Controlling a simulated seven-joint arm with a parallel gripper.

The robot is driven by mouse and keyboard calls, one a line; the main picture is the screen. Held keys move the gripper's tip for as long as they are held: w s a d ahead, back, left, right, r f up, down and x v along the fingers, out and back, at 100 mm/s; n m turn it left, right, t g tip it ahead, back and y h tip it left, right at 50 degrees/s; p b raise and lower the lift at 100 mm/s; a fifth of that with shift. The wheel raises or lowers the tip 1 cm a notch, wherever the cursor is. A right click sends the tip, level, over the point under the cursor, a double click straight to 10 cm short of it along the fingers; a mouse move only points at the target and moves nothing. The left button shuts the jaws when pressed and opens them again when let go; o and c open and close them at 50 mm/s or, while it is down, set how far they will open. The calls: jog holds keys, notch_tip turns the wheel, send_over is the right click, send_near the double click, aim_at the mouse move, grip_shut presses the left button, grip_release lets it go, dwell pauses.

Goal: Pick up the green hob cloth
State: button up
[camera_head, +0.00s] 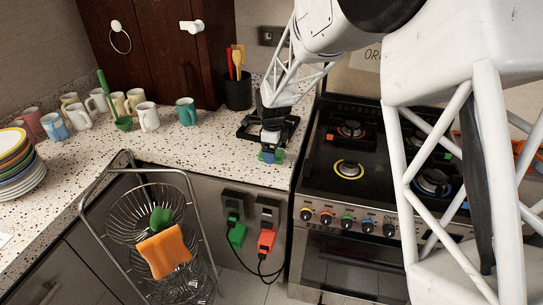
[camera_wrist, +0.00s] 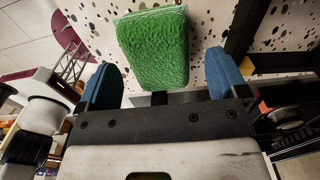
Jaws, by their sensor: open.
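The green hob cloth (camera_wrist: 153,45) is a thick, rough-textured block on the speckled counter in the wrist view. In the head view a small bit of it (camera_head: 280,155) shows at the counter's front edge, mostly hidden by my gripper. My gripper (camera_head: 268,157) points down there. In the wrist view its two blue fingertips (camera_wrist: 166,80) are apart, one on each side of the cloth's near end. The gap looks wider on the right. Whether either finger touches the cloth I cannot tell.
The hob (camera_head: 349,169) stands right of the counter. A black utensil pot (camera_head: 238,93) is behind my gripper. Several mugs (camera_head: 148,117) and stacked plates (camera_head: 20,175) stand to the left. A wire basket rack (camera_head: 143,213) with an orange cloth (camera_head: 165,252) is below the front edge.

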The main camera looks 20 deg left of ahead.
jog(key=shift+f, duration=0.9)
jog(key=c, duration=1.1)
jog(key=shift+o, duration=0.2)
jog(key=shift+r, duration=0.2)
jog(key=shift+r, duration=0.5)
jog(key=shift+s+d+r, duration=0.1)
jog(key=shift+s+r, duration=0.05)
jog(key=shift+r, duration=0.45)
jog(key=shift+s+d+r, duration=0.1)
jog(key=shift+s+r, duration=0.05)
jog(key=shift+r, duration=0.45)
jog(key=s+d+r, duration=0.1)
jog(key=s+d, duration=0.6)
jog(key=s, duration=0.6)
jog(key=shift+s+r, duration=0.15)
jog(key=shift+s, duration=0.1)
jog(key=shift+d, duration=0.15)
